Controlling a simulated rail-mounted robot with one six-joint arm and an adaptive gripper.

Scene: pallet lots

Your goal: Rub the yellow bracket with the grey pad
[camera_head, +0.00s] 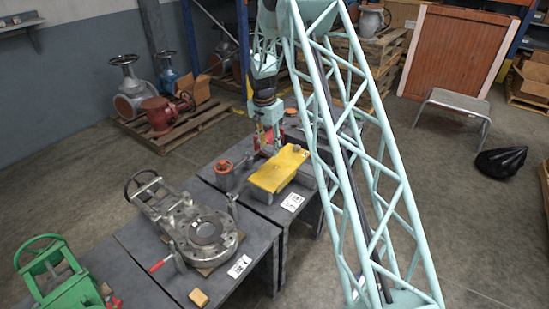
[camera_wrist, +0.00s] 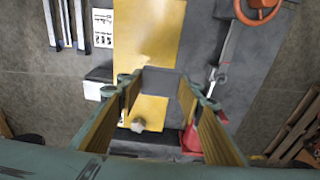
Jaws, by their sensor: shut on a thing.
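The yellow bracket (camera_head: 277,171) lies flat on a block on the middle grey table. It also fills the middle of the wrist view (camera_wrist: 148,35). My gripper (camera_head: 268,145) points down at the bracket's far end in the head view. In the wrist view my gripper (camera_wrist: 161,88) is shut on the grey pad (camera_wrist: 160,78), which sits between the fingertips over the bracket. I cannot tell whether the pad touches the bracket. A small pale lump (camera_wrist: 138,124) lies on the bracket near the pad.
An orange-handled valve (camera_head: 224,170) stands left of the bracket. A red part (camera_wrist: 190,138) is close to my right finger in the wrist view. A large flanged gate valve (camera_head: 205,230) and a green valve (camera_head: 60,280) are on the nearer tables. A white label (camera_head: 292,202) lies by the bracket.

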